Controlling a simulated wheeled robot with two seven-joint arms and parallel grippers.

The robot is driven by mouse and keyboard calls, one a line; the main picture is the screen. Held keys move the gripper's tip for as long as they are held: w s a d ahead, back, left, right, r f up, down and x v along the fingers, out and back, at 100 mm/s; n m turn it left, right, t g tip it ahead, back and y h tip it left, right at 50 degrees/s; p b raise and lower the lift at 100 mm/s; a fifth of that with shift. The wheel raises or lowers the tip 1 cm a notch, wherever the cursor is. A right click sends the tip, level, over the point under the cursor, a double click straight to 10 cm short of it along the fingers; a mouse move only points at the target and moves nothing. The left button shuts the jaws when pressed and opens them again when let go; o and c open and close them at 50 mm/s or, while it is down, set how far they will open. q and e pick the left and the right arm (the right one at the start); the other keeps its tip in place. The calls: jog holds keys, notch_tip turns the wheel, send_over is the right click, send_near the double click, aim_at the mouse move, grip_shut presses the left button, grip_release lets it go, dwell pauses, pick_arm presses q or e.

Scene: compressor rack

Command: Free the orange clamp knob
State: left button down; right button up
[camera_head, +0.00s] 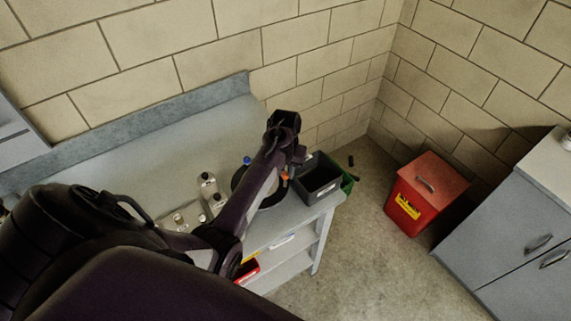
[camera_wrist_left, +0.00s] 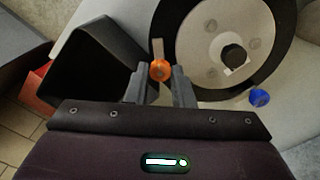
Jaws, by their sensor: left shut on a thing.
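The orange clamp knob (camera_wrist_left: 160,70) sits between the fingertips of my left gripper (camera_wrist_left: 160,75) in the left wrist view, and the gripper is shut on it. A pale flat bar (camera_wrist_left: 157,48) extends from the knob, beside a black-rimmed disc with a pale face (camera_wrist_left: 208,45). In the head view a bit of the orange knob (camera_head: 284,176) shows beside my left gripper (camera_head: 286,170), which is over the right part of the bench. The arm hides most of the disc there. My right gripper is not in view.
A black open bin (camera_head: 318,178) stands at the bench's right end, and it also shows in the left wrist view (camera_wrist_left: 97,65). A blue cap (camera_wrist_left: 260,97) lies near the disc. Bottles (camera_head: 208,185) stand left of the arm. A red bin (camera_head: 427,190) stands on the floor by grey cabinets (camera_head: 515,225).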

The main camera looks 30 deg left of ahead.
pick_arm(q)
jog(key=c, duration=1.3)
grip_release()
jog(key=shift+o, duration=0.2)
